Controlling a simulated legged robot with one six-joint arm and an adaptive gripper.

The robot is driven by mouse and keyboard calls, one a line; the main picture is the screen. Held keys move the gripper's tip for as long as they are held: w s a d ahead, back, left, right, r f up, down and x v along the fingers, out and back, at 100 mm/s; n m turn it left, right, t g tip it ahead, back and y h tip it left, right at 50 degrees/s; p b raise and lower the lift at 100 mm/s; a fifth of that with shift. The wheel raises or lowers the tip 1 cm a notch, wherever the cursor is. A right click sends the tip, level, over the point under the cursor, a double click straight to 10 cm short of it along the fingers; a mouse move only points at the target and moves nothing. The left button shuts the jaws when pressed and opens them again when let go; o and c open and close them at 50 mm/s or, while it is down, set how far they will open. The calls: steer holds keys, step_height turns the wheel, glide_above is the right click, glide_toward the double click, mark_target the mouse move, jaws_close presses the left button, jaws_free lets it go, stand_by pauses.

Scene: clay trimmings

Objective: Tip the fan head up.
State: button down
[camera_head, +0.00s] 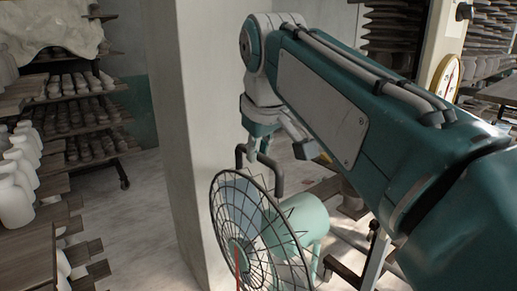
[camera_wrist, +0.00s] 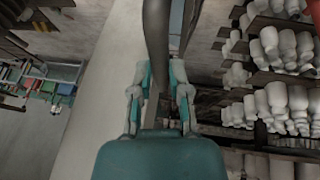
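The fan has a round dark wire cage (camera_head: 240,235) in front of a mint-green motor housing (camera_head: 303,218). Its head faces left in the head view. A dark bent handle bar (camera_head: 277,178) rises over the fan head. It shows in the wrist view (camera_wrist: 157,30) as a thick dark bar running from the top edge down between the fingers. My gripper (camera_head: 257,152) reaches down onto the bar from above. In the wrist view, its fingertips (camera_wrist: 160,72) stand close on both sides of the bar, apparently shut on it. The exact contact is hard to see.
A pale pillar (camera_head: 195,140) stands close left of the fan. Racks of pottery (camera_head: 80,115) and white bottles (camera_head: 15,190) stand at the left. A round yellow-rimmed dial (camera_head: 445,78) is at the right. Shelves of pale pots (camera_wrist: 275,100) show in the wrist view.

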steer(key=w+d+r+y, duration=0.1)
steer(key=w+d+r, duration=0.1)
steer(key=w+d, duration=0.2)
steer(key=d, duration=0.3)
steer(key=shift+w+r+g, duration=0.25)
steer(key=shift+w+g, duration=0.15)
steer(key=c, duration=0.9)
jaws_free()
steer(key=o, duration=0.3)
steer(key=shift+w+d, duration=0.15)
steer(key=shift+d, duration=0.2)
